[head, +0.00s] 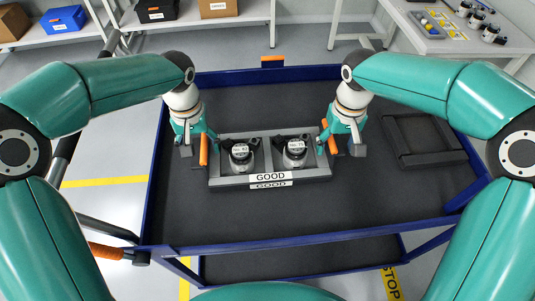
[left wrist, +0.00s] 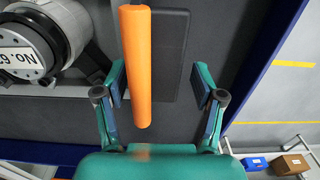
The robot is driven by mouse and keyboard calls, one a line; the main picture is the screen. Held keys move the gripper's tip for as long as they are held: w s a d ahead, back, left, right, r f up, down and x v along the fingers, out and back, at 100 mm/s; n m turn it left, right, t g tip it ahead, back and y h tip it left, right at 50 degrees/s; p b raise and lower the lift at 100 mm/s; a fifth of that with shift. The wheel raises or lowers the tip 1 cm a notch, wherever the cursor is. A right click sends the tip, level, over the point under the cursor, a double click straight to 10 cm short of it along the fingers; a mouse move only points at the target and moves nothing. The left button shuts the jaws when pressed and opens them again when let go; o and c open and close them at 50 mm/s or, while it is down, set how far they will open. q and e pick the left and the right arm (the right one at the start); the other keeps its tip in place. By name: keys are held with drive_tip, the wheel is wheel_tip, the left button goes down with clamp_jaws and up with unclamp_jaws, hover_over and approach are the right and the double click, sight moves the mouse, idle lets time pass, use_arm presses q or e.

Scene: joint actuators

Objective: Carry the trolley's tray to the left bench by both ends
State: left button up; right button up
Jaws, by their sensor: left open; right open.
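The grey tray (head: 222,182) labelled GOOD lies on the dark top of the blue-framed trolley (head: 300,216). It holds two round actuators (head: 240,156) (head: 295,153) side by side. An orange handle (head: 203,150) stands at its left end and another (head: 332,146) at its right end. My left gripper (head: 198,148) is open at the left handle. In the left wrist view the handle (left wrist: 135,65) lies between the open fingers (left wrist: 160,84), nearer the left finger. My right gripper (head: 341,148) is open at the right handle; its fingers partly hide that handle.
A dark empty frame (head: 421,140) lies on the trolley's right side. A white table (head: 455,40) with several small parts stands at the back right. The trolley's front is clear.

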use_arm(q)
drive_tip(key=shift+f, duration=0.2)
use_arm(e)
drive_tip(key=shift+f, duration=0.2)
use_arm(q)
drive_tip(key=c, duration=1.2)
use_arm(e)
drive_tip(key=c, duration=1.2)
use_arm(q)
clamp_jaws()
use_arm(e)
clamp_jaws()
use_arm(q)
drive_tip(key=shift+a+r, duration=0.1)
use_arm(e)
drive_tip(key=shift+r, duration=0.1)
